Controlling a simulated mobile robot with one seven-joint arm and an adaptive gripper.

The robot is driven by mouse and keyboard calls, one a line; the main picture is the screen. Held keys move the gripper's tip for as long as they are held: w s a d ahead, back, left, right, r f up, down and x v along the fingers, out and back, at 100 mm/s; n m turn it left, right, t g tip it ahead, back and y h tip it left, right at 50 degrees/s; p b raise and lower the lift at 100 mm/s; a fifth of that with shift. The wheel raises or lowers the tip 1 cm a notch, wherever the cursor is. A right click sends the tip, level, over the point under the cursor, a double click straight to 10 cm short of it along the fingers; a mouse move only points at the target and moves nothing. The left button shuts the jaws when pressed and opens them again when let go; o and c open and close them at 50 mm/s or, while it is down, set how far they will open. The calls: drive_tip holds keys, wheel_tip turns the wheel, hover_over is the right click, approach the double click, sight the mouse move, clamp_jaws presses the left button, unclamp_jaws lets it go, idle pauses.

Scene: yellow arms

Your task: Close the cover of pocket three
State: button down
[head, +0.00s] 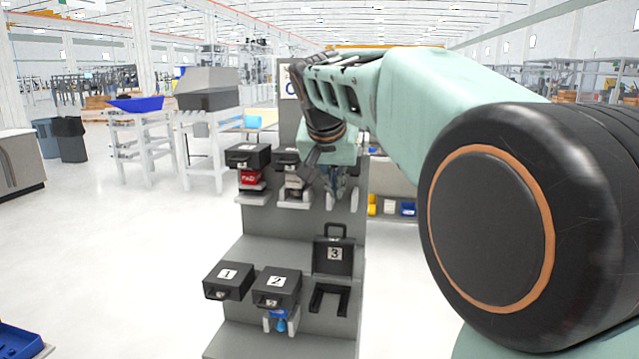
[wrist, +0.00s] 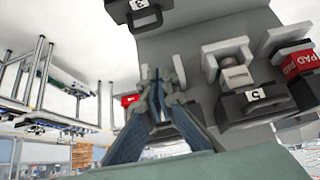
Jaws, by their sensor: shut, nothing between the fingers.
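Pocket three's black cover (head: 333,256), marked 3, stands raised upright with its handle at the top. Below it, the pocket's black U-shaped base (head: 329,299) is uncovered, and no item shows in it. My gripper (head: 337,196) is above the raised cover, near the upper shelf, apart from the cover. Its fingers are together and empty in the wrist view (wrist: 157,76). A dark labelled box (wrist: 133,14) is cut off at the top of the wrist view; I cannot tell which pocket it is.
Pocket one (head: 228,280) and pocket two (head: 277,286) have lowered covers on the left; a blue item (head: 277,321) shows under pocket two. Upper pockets (head: 248,156) hold items beside my gripper. The grey stand (head: 265,225) is bare between the rows.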

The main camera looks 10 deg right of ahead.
wheel_tip(320, 180, down, 5)
drive_tip(key=shift+f, duration=0.1)
drive_tip(key=shift+s+f, duration=0.1)
drive_tip(key=shift+f, duration=0.05)
drive_tip(key=shift+s, duration=0.1)
drive_tip(key=shift+a, duration=0.1)
drive_tip(key=shift+s+f+b, duration=0.15)
drive_tip(key=shift+b, duration=0.55)
